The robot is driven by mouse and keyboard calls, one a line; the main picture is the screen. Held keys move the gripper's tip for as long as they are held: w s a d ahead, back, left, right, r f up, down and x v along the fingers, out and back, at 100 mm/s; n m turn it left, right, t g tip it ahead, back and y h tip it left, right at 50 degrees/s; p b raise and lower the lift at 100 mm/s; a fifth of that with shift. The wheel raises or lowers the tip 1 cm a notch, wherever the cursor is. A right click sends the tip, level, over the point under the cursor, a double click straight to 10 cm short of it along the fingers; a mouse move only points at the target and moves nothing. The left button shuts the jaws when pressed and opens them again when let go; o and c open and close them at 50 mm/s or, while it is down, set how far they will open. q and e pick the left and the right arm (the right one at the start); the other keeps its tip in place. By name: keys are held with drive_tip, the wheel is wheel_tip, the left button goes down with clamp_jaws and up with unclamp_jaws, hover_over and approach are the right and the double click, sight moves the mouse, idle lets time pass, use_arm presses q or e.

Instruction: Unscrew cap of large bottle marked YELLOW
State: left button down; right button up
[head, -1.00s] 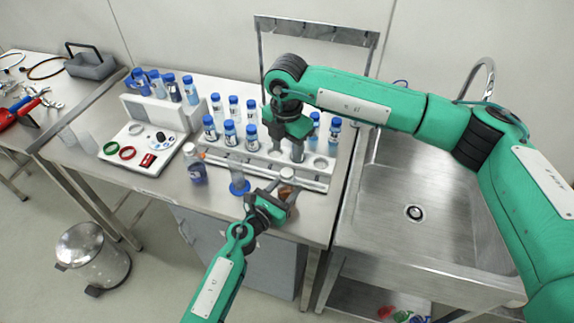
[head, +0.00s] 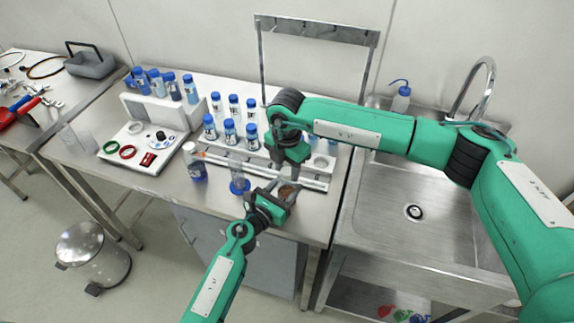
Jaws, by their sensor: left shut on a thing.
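A large bottle with brownish contents (head: 288,191) stands near the front edge of the steel bench, mostly hidden by my grippers. My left gripper (head: 287,197) is shut around its body from the front left. My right gripper (head: 287,172) points down directly over the bottle's top and hides the cap. I cannot tell whether its fingers are open or touch the cap. No YELLOW marking is readable. Another large bottle with dark blue contents and a white cap (head: 198,170) stands to the left.
A blue-based cylinder (head: 239,182) is close left of my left gripper. A wash bottle (head: 401,100) stands behind the sink.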

drive_tip(key=c, duration=0.7)
